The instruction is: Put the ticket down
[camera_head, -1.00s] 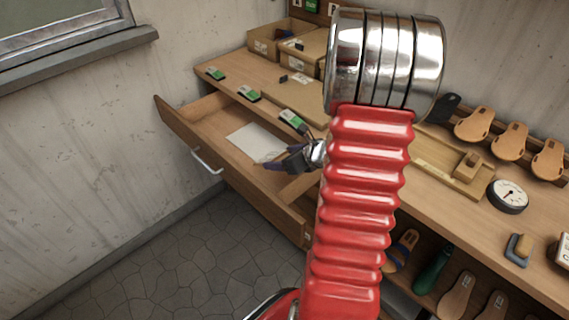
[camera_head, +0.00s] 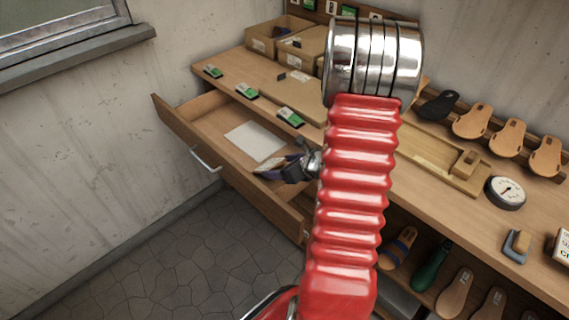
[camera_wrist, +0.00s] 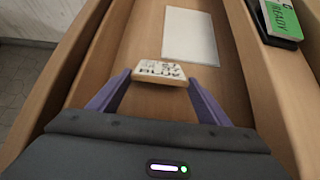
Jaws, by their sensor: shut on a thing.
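The ticket (camera_wrist: 159,73) is a small pale card with dark printed lettering, seen upside down in the wrist view. My gripper (camera_wrist: 160,79) has its two purple fingers on either side of the ticket and is shut on it. In the head view my gripper (camera_head: 284,167) is over the open wooden drawer (camera_head: 205,112), with the ticket (camera_head: 268,164) at its tips. A white sheet (camera_wrist: 190,38) lies flat on the drawer floor beyond the ticket. I cannot tell whether the ticket touches the drawer floor.
Green-labelled blocks (camera_head: 246,91) line the bench edge above the drawer. Cardboard boxes (camera_head: 277,38) stand at the back. A round dial gauge (camera_head: 506,192) is on the right, with sandals (camera_head: 473,120) behind. The drawer's walls rise on both sides of my gripper.

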